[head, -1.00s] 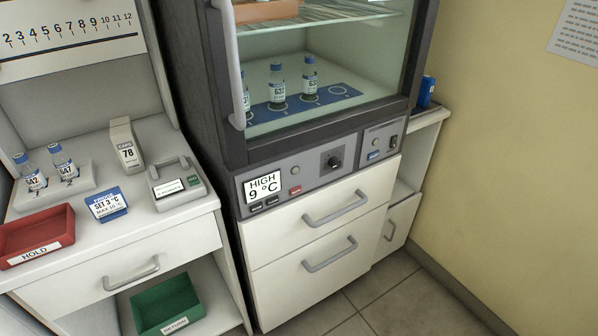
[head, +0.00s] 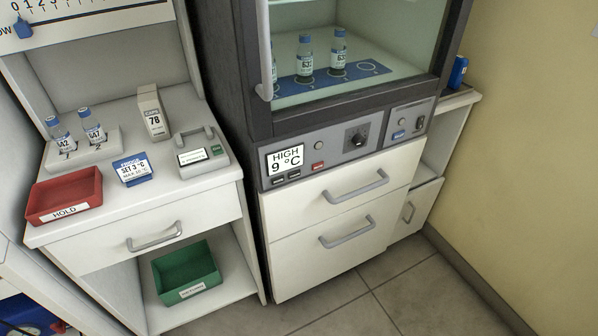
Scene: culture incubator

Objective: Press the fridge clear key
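The fridge (head: 262,120) stands in the middle of the head view with its glass door shut. Its front panel (head: 333,150) carries a display (head: 286,160) reading "HIGH 9 °C". Two small dark keys sit under the display, a left one (head: 279,180) and a right one (head: 294,175). A red key (head: 318,166) sits to the right of the display, below a small round lamp (head: 318,146). The key labels are too small to read. Neither of my grippers is in view.
Two drawers with handles (head: 355,187) lie below the panel. The left counter (head: 120,210) holds a red HOLD tray (head: 65,195), bottles, a blue "SET 3 °C" card (head: 133,169), a "78" box (head: 152,112) and a handled device (head: 203,152). The floor (head: 395,290) ahead is clear.

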